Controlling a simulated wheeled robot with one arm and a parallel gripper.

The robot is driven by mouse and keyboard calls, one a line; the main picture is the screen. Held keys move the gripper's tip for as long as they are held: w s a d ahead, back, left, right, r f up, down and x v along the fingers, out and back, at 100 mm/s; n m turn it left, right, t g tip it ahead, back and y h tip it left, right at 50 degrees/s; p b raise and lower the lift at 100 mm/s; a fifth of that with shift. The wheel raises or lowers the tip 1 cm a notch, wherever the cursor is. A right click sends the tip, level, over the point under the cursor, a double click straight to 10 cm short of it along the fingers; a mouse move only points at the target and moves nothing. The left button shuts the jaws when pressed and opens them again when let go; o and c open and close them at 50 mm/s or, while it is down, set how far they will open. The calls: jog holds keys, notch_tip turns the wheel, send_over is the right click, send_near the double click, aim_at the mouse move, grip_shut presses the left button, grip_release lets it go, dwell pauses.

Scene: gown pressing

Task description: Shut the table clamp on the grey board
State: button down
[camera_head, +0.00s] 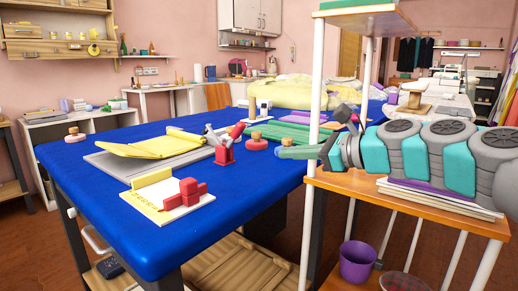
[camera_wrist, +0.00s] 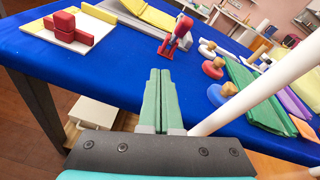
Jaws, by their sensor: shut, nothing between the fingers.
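The table clamp (camera_head: 224,153) is red with grey metal parts and stands on the blue table, at the right end of the grey board (camera_head: 108,164). A red lever on it slants upward; I cannot tell whether its jaw touches the board. A folded yellow cloth (camera_head: 160,145) lies on the board. In the wrist view the clamp (camera_wrist: 177,36) stands beyond my fingertips, a little to the right. My gripper (camera_head: 281,153) has green fingers, which are shut and empty. In the wrist view the gripper (camera_wrist: 161,72) points toward the clamp, apart from it.
A white post (camera_head: 313,110) of the shelf rack stands beside my gripper and crosses the wrist view's right side. Red blocks (camera_head: 186,195) sit on a pale board at the table's front.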

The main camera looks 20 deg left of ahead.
jog(key=w+m, duration=0.2)
jog(key=m, duration=0.1)
jog(key=y+b, duration=0.1)
send_near(238, 136)
jog(key=shift+m+t, duration=0.4)
jog(key=a+f, duration=0.1)
jog(key=f, duration=0.1)
jog(key=a+f, duration=0.1)
jog(key=f, duration=0.1)
jog(key=shift+w+a, duration=0.25)
jog(key=shift+a, duration=0.1)
jog(key=shift+w+a+r, duration=0.4)
jog(key=shift+a+r, duration=0.35)
jog(key=shift+a, duration=0.1)
jog(key=shift+w+a+r, duration=0.25)
jog(key=shift+a+r, duration=0.35)
jog(key=shift+a+r, duration=0.1)
